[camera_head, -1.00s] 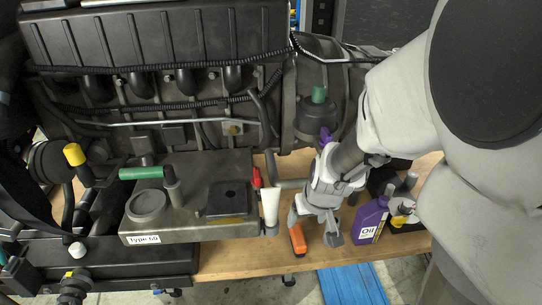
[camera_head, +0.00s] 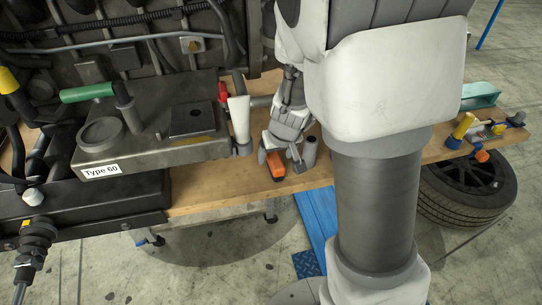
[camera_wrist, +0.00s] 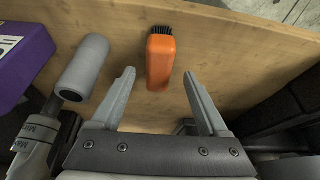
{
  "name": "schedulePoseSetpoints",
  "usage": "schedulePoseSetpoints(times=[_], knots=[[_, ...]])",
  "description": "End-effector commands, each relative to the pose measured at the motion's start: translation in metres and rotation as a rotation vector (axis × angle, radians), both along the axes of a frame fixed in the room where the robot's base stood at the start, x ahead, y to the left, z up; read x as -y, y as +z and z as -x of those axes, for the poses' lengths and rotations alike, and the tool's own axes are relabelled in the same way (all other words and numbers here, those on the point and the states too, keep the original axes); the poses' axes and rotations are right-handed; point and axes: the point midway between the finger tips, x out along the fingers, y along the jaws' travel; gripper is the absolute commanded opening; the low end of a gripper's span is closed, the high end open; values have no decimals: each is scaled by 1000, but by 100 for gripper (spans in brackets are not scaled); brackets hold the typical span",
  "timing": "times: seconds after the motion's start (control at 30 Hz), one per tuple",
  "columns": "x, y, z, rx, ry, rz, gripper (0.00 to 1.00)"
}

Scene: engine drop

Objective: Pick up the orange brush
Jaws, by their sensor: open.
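The orange brush (camera_wrist: 160,62) lies on the wooden table, with its black bristles pointing away from my gripper in the wrist view. It also shows near the table's front edge in the head view (camera_head: 276,166). My gripper (camera_wrist: 158,88) is open, with one finger to each side of the brush's near end as seen in the wrist view. The fingers appear apart from the brush. In the head view my gripper (camera_head: 279,152) is over the brush's near part and hides some of it.
The engine block (camera_head: 150,150) is left in the head view. Tools (camera_head: 476,134) lie on the table's right end, above a tire (camera_head: 468,188).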

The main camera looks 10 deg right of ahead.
Motion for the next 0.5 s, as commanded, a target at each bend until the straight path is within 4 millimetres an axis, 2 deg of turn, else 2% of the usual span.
schedulePoseSetpoints(times=[0.03,0.2,0.5], knots=[[1,-13,-2,-2,-1,1,78],[2,-34,-11,-2,-2,0,78],[1,-39,-14,-1,1,0,78]])
